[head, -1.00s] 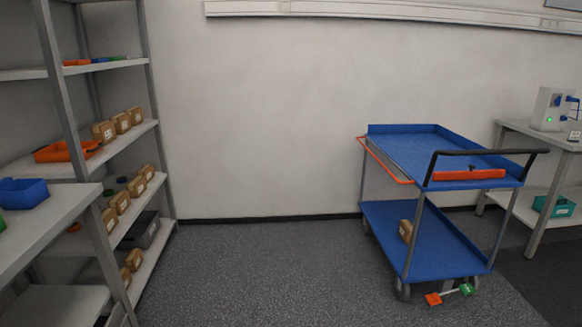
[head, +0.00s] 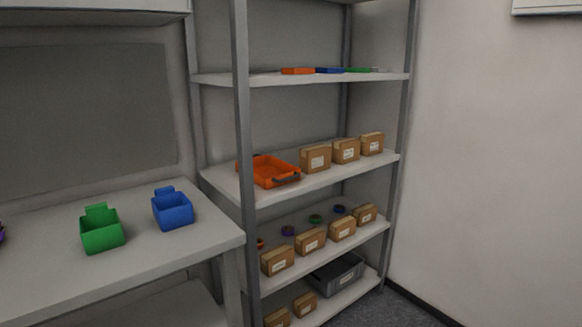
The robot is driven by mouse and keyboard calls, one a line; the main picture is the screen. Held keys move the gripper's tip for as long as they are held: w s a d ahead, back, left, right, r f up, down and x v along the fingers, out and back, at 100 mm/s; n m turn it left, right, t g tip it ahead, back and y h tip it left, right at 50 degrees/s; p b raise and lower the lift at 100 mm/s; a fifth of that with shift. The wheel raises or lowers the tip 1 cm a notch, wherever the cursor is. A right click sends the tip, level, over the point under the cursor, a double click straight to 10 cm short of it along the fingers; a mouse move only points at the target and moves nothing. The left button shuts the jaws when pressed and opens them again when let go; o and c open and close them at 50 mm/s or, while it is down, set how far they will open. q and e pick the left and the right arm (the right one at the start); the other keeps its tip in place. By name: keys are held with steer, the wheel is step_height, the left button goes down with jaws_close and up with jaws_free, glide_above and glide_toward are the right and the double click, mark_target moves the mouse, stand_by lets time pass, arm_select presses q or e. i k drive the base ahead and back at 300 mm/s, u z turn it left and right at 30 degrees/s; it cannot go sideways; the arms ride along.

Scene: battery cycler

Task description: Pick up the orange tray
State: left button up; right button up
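The orange tray (head: 270,172) sits on a middle shelf of the grey rack, at the shelf's left end. It is shallow and open, with dark handles at its ends. Its left edge is partly behind the rack's front upright (head: 242,150). Cardboard boxes stand to its right on the same shelf. Neither of my grippers shows in the head view.
A grey workbench (head: 60,262) on the left holds a green bin (head: 102,230) and a blue bin (head: 172,209). Lower shelves carry cardboard boxes (head: 311,241), small rings and a grey crate (head: 336,273). Flat coloured pieces (head: 330,70) lie on the shelf above. A little floor shows at lower right.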

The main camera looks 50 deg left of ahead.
mark_target(269, 172)
steer(key=u, duration=0.75)
steer(key=i, duration=1.75)
steer(key=u, duration=1.35)
